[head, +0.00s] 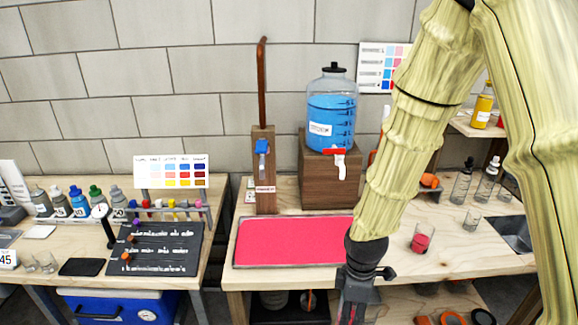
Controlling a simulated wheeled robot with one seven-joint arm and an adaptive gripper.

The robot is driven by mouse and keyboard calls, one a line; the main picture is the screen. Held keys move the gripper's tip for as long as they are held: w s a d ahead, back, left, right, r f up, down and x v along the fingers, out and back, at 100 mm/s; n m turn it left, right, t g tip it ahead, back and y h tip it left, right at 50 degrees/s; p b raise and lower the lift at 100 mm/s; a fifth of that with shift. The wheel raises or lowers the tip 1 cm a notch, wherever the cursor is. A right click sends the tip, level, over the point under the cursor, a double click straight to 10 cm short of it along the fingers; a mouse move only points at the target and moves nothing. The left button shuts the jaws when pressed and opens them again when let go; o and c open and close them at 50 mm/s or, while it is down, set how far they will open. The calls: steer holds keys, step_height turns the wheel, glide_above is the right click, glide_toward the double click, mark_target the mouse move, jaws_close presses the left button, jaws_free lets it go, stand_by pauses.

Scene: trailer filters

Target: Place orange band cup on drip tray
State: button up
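A flat tray with a bright pink-red surface and thin grey rim (293,240), which looks like the drip tray, lies on the wooden table below the blue-filled dispenser. I cannot make out a cup with a clear orange band. A clear cup with red-pink contents (421,241) stands on the table right of my arm. A small clear glass (472,219) stands farther right. My gripper (352,312) points down at the bottom edge, in front of the tray's right end. Its fingertips are cut off or too dark to tell whether they hold anything.
The dispenser (331,115) with a red-handled tap stands on a wooden block. A wooden post with a blue tap (262,150) stands left of it. Bottles (462,182) and a sink (513,232) are at right. Orange and black rings (452,317) lie below. My arm hides the table's middle.

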steer(key=w+d+f+m, duration=0.2)
steer(key=w+f+m, duration=0.3)
steer(key=f+m, duration=0.4)
steer(key=shift+w+d+f+m, duration=0.2)
steer(key=shift+d+f+m, duration=0.15)
steer(key=shift+m, duration=3.05)
steer(key=shift+s, duration=0.1)
